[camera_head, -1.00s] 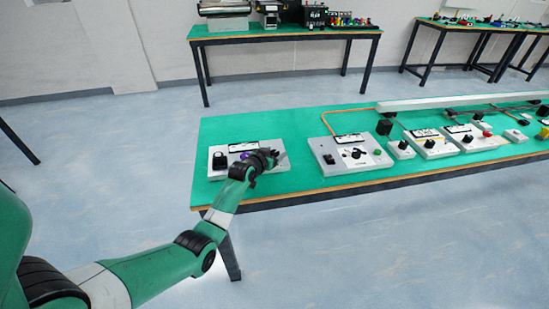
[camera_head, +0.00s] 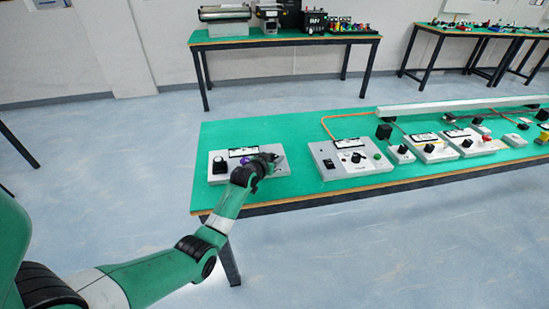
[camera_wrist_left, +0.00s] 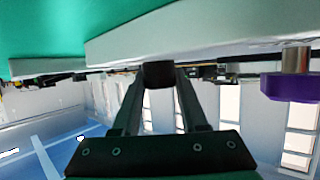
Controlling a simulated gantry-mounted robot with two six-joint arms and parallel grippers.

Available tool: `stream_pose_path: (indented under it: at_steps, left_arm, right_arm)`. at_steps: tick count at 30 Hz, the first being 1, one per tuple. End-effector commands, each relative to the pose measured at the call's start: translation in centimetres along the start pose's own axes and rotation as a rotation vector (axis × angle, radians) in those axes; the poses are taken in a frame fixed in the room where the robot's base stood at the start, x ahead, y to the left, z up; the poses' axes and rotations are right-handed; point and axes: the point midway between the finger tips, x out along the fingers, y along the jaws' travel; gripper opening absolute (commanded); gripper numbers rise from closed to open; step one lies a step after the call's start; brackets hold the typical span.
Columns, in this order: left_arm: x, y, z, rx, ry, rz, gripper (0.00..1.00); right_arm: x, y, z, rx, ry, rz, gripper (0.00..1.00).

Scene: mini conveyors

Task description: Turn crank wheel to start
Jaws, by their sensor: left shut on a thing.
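The leftmost grey control box (camera_head: 217,177) sits at the left end of the green bench. It carries a black knob (camera_head: 221,164) at its left and a purple part (camera_head: 244,161) near its middle. My left gripper (camera_head: 275,158) is low over the right part of this box. In the left wrist view its fingers (camera_wrist_left: 158,76) close on a small dark piece, and the purple part (camera_wrist_left: 290,87) hangs on a metal shaft to their right, apart from them. The gripper hides most of what it holds, so I cannot tell if this is the crank wheel. My right gripper is out of view.
A second grey control box (camera_head: 325,171) with a dark knob stands to the right, with a gap between. Several more boxes and cables continue rightward along the bench (camera_head: 290,130). The bench's front edge runs just below the boxes. A back table (camera_head: 285,36) stands far behind.

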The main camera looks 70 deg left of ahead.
Motion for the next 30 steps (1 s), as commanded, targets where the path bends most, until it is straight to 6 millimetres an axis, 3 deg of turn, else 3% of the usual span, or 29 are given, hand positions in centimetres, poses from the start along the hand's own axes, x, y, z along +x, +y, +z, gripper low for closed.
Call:
stream_pose_path:
  at_steps: [8,17,30]
  left_arm:
    - [0.0,0.2,0.1,-0.049,0.001,-0.127,0.00]
    - [0.2,0.4,0.2,-0.149,0.003,-0.362,0.00]
    - [-0.1,0.2,-0.3,-0.228,-0.002,-0.557,0.00]
  right_arm:
    - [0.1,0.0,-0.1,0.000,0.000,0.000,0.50]
    - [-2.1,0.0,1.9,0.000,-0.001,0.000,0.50]
    - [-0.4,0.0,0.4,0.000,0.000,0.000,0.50]
